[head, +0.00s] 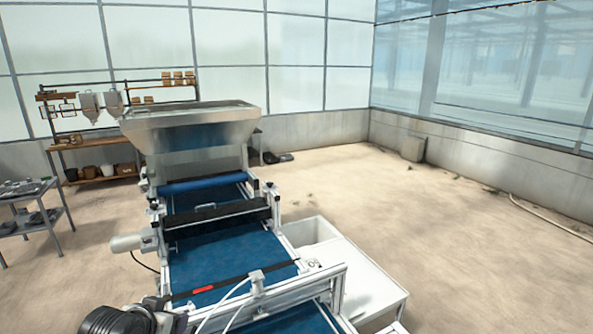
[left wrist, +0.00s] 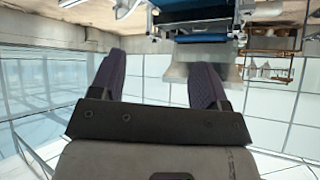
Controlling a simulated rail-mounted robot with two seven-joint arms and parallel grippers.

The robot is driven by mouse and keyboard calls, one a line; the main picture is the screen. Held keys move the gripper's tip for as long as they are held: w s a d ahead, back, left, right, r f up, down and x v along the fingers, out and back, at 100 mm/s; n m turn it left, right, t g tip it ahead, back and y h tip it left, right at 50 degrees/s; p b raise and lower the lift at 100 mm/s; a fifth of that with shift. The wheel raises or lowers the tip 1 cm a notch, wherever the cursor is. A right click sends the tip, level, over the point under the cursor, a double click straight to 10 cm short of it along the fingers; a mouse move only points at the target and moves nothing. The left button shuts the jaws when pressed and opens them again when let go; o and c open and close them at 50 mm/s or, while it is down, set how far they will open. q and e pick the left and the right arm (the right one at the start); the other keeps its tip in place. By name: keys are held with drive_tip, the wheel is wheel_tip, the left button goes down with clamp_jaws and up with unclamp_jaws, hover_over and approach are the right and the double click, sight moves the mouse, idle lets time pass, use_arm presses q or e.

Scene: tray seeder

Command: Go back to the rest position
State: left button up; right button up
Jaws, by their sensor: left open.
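The tray seeder stands ahead in the head view, with a steel hopper (head: 190,125) on top and a blue conveyor belt (head: 225,262) running toward me. In the left wrist view my left gripper (left wrist: 158,75) has its two dark fingers spread apart, with nothing between them. That view is upside down, and the hopper (left wrist: 192,75) shows behind the fingers, well away from them. My right gripper is not in view.
A white bin (head: 365,280) stands right of the conveyor. A shelf rack (head: 100,170) stands behind left, and a metal cart (head: 35,220) with dark trays is at the left edge. The sandy floor (head: 450,250) to the right is mostly clear, with a hose (head: 548,222) along the wall.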

use_arm(q)
drive_tip(key=s+d+f+g+p, duration=0.2)
drive_tip(key=s+f, duration=0.3)
drive_tip(key=s, duration=0.8)
drive_tip(key=s+d+f+g+p, duration=0.2)
drive_tip(key=s+f, duration=0.4)
drive_tip(key=s, duration=0.7)
drive_tip(key=s+d+f+g+p, duration=0.1)
drive_tip(key=s+f+p, duration=0.3)
drive_tip(key=s, duration=1)
drive_tip(key=shift+d+f+g+p, duration=0.4)
drive_tip(key=shift+d+f, duration=0.15)
drive_tip(key=shift+f, duration=0.1)
drive_tip(key=shift+s, duration=0.1)
